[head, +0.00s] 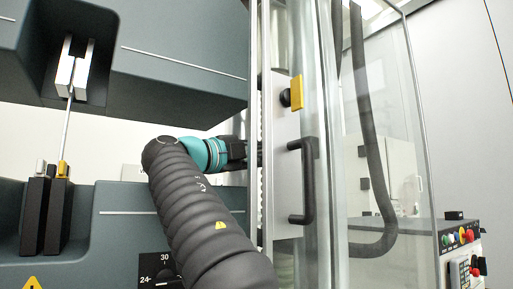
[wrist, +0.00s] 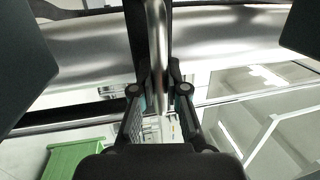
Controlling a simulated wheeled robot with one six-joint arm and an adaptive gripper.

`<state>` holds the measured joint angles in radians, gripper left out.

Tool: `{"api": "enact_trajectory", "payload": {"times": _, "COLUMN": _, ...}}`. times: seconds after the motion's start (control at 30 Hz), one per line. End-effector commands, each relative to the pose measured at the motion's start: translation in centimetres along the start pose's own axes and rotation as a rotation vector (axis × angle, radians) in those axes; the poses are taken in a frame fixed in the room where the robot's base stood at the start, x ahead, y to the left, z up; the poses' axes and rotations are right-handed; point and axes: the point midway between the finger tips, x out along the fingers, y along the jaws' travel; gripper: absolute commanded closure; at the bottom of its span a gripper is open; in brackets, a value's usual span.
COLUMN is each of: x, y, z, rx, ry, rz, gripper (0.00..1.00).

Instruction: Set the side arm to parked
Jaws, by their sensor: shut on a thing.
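In the wrist view a shiny silver bar (wrist: 158,40) runs down from the top edge between the fingers of my gripper (wrist: 160,72). The fingers are shut on it. It looks like part of the side arm, but I cannot see the whole arm. In the head view my gripper (head: 236,153) reaches right, behind the upright edge of the guard door. Its fingertips and the bar are hidden there, so the side arm's position cannot be told.
The clear guard door has a black handle (head: 307,180) and a yellow tab (head: 297,92) close to my gripper. At left a thin rod (head: 66,128) stands between the upper jaws (head: 74,75) and lower jaws (head: 47,212). A control panel (head: 462,250) stands at lower right.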

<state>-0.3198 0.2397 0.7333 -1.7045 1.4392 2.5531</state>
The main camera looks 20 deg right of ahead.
Motion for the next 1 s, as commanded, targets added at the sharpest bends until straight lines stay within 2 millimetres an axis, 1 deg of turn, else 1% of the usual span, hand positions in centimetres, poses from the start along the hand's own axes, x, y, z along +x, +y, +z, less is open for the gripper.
{"api": "enact_trajectory", "payload": {"times": 0.27, "x": -0.1, "y": -0.1, "z": 0.0, "rx": 0.001, "ry": 0.0, "rz": -0.001, "gripper": 1.0}}
{"api": "enact_trajectory", "payload": {"times": 0.3, "x": -0.1, "y": -0.1, "z": 0.0, "rx": 0.001, "ry": -0.001, "rz": -0.001, "gripper": 0.85}}
{"api": "enact_trajectory", "payload": {"times": 0.4, "x": -0.1, "y": -0.1, "z": 0.0, "rx": 0.001, "ry": -0.001, "rz": -0.001, "gripper": 0.61}}
{"api": "enact_trajectory", "payload": {"times": 0.67, "x": -0.1, "y": 0.0, "z": 0.0, "rx": 0.001, "ry": -0.001, "rz": 0.0, "gripper": 0.61}}
{"api": "enact_trajectory", "payload": {"times": 0.77, "x": -0.4, "y": 0.0, "z": 0.1, "rx": 0.0, "ry": -0.002, "rz": 0.0, "gripper": 0.61}}
{"api": "enact_trajectory", "payload": {"times": 0.87, "x": -1.3, "y": 0.0, "z": 0.1, "rx": 0.0, "ry": -0.002, "rz": 0.001, "gripper": 0.61}}
{"api": "enact_trajectory", "payload": {"times": 0.97, "x": -2.9, "y": 0.0, "z": 0.1, "rx": 0.0, "ry": -0.004, "rz": 0.0, "gripper": 0.61}}
{"api": "enact_trajectory", "payload": {"times": 1.0, "x": -3.7, "y": 0.0, "z": 0.2, "rx": -0.001, "ry": -0.006, "rz": 0.0, "gripper": 0.61}}
